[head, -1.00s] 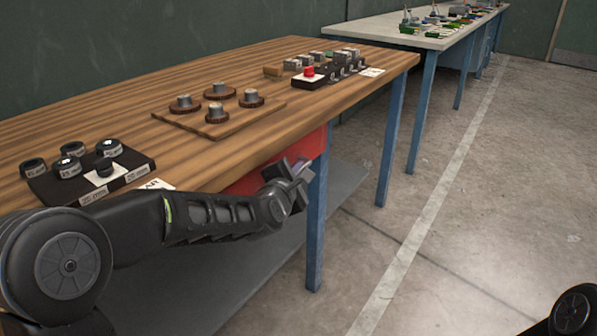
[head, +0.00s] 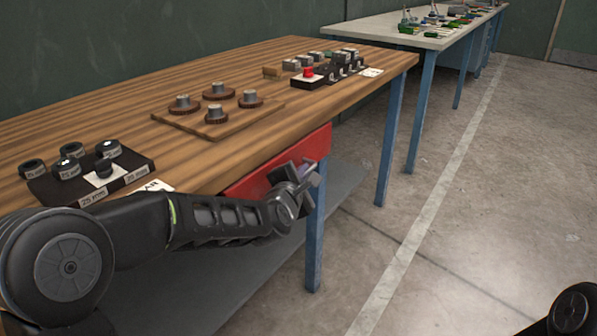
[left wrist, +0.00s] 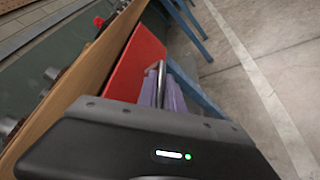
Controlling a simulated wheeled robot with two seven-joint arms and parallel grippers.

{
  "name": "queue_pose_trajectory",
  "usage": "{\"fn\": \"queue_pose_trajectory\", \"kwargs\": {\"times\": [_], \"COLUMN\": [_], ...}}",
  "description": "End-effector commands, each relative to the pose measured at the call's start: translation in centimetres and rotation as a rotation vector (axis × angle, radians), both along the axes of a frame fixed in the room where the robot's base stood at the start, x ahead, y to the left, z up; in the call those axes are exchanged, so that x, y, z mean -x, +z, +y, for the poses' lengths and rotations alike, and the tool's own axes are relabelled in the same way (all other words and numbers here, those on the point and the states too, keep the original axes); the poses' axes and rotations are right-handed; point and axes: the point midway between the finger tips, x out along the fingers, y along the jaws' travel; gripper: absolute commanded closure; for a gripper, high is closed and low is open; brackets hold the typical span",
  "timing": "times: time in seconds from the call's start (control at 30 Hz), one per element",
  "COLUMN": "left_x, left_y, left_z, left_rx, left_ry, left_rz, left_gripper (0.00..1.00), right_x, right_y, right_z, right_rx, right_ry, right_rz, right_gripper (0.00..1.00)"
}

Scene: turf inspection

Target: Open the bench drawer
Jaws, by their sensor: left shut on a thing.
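The bench drawer (head: 262,176) has a red front and sits under the edge of the wooden-topped bench (head: 235,140). The drawer front also fills the upper middle of the left wrist view (left wrist: 138,65). Its grey metal bar handle (left wrist: 161,72) stands out from the front. My left gripper (head: 308,178) is at the drawer front, shut on the handle; its purplish fingers (left wrist: 168,95) show around the bar in the left wrist view. The drawer front stands slightly out from the bench edge; its inside is not visible. My right gripper is out of view.
A blue leg (head: 315,235) stands close behind my left gripper. Open floor (head: 470,230) lies to the right.

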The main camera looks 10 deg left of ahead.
Motion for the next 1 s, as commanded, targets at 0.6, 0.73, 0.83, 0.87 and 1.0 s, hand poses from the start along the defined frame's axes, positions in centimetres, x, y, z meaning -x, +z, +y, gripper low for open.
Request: {"fn": "queue_pose_trajectory", "kwargs": {"times": [0.6, 0.73, 0.83, 0.87, 1.0], "left_x": [5.5, 6.6, 7.3, 7.4, 8.0], "left_y": [-0.2, -0.3, -0.2, -0.2, -0.2], "left_z": [-13.7, -16.5, -18.2, -18.6, -20.0], "left_rx": [-0.001, -0.002, -0.001, -0.001, -0.003], "left_ry": [-0.007, -0.006, -0.004, -0.005, -0.003], "left_rz": [0.004, 0.005, 0.004, 0.004, 0.004], "left_gripper": [1.0, 1.0, 1.0, 1.0, 1.0], "right_x": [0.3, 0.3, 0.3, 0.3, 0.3], "right_y": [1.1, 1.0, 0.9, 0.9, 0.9], "right_z": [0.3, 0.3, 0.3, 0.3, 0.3], "right_rx": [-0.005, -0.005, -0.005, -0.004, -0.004], "right_ry": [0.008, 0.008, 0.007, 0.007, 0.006], "right_rz": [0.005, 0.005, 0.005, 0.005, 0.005], "right_gripper": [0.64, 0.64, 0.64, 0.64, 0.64]}}
